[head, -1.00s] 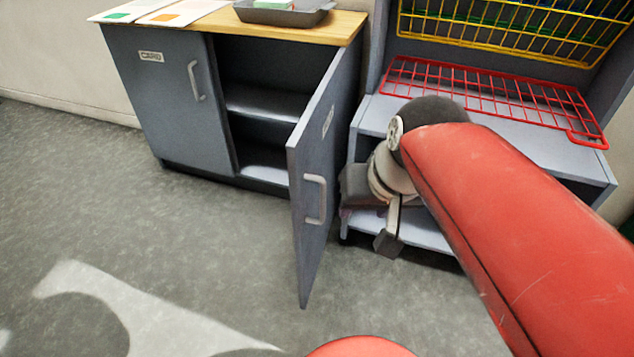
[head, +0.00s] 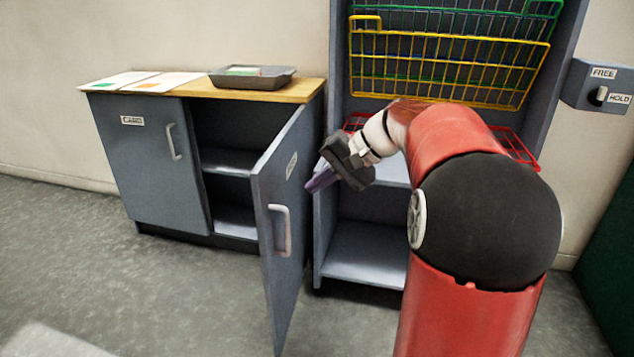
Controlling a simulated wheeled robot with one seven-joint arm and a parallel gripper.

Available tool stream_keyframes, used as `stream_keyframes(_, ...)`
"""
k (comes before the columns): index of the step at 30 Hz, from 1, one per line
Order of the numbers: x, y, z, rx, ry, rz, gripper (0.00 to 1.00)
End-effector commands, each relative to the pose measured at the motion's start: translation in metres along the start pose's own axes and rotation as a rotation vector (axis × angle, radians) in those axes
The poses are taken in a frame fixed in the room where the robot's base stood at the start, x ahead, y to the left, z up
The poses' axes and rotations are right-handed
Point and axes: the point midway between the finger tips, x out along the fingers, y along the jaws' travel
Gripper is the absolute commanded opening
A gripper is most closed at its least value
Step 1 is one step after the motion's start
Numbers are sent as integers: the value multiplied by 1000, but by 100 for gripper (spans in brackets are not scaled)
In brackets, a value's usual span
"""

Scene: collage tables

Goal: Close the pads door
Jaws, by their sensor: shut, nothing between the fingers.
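The pads door (head: 277,220) is the right-hand grey door of the low cabinet. It stands wide open, swung out toward me, with a pale bar handle (head: 280,230) on its outer face. The label on it is too small to read. The cabinet's inside (head: 228,160) shows a shelf and looks empty. My gripper (head: 318,183) is shut and empty. In the picture it is just right of the door's upper part, on the outer-face side. I cannot tell whether it touches the door; a gap seems to show.
The left cabinet door (head: 140,168), labelled CARD, is shut. A grey tray (head: 252,82) and sheets (head: 150,81) lie on the wooden top. A rack with a yellow wire basket (head: 440,65) stands at right. A FREE/HOLD switch (head: 601,93) is on the far right. Floor at left is clear.

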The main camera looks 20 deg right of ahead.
Motion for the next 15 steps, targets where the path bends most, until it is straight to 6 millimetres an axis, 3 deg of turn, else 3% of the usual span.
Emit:
stream_keyframes(9,68,-1,1,-1,-3,2,0)
stream_keyframes(15,86,-21,1,-2,-1,2,0)
